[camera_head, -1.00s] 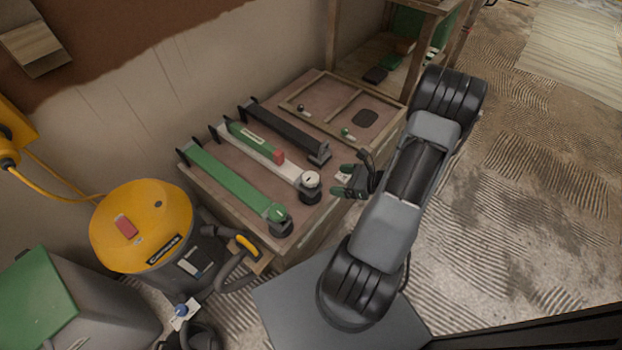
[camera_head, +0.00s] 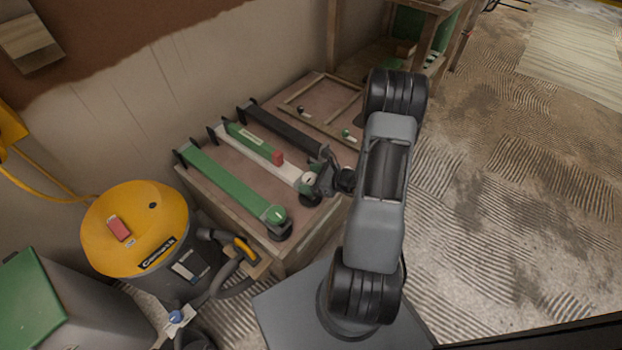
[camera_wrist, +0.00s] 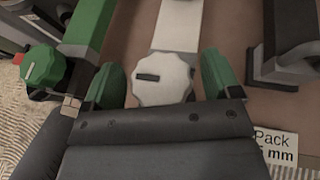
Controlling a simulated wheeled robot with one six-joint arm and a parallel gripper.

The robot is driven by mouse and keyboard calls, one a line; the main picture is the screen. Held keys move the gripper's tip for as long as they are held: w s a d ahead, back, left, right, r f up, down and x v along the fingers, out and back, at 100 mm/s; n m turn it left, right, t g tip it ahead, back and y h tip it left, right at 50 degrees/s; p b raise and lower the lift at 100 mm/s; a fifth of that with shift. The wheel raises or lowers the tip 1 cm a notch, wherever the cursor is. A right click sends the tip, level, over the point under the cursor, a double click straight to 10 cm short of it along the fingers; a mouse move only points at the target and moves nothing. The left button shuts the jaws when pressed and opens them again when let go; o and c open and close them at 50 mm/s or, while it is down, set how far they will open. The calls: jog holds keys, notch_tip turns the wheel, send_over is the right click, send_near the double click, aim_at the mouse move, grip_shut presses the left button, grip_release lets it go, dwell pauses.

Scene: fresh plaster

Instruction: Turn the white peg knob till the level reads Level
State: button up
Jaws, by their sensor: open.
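The white peg knob (camera_wrist: 170,68) is scalloped, with a dark slot mark on its face. It sits at the near end of a white rail (camera_wrist: 179,25). My gripper (camera_wrist: 162,80) is open, its two green fingers on either side of the knob, with small gaps showing. In the head view, the knob (camera_head: 308,178) is partly hidden by my gripper (camera_head: 322,182).
A green rail with a green knob (camera_head: 276,214) lies left of the white one, a black rail (camera_head: 282,125) right of it. All are on the bench (camera_head: 230,203). A yellow-topped vacuum (camera_head: 135,220) stands left. A "Pack" label (camera_wrist: 275,146) lies right of my gripper.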

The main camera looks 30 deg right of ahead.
jog(key=c, duration=0.9)
jog(key=shift+n+y, duration=0.3)
jog(key=shift+r+n+g+y+p, duration=0.1)
jog(key=shift+n+g+y+p, duration=0.4)
jog(key=shift+n+g+y, duration=0.4)
jog(key=n+g+y, duration=0.2)
jog(key=n+g, duration=0.2)
jog(key=shift+w+n+g+p, duration=0.1)
jog(key=shift+n+g+p, duration=0.2)
jog(key=shift+g+p, duration=0.1)
jog(key=n+g, duration=0.3)
jog(key=g, duration=0.1)
jog(key=shift+y, duration=0.4)
jog(key=shift+n+g, duration=1.8)
jog(key=shift+g, duration=0.1)
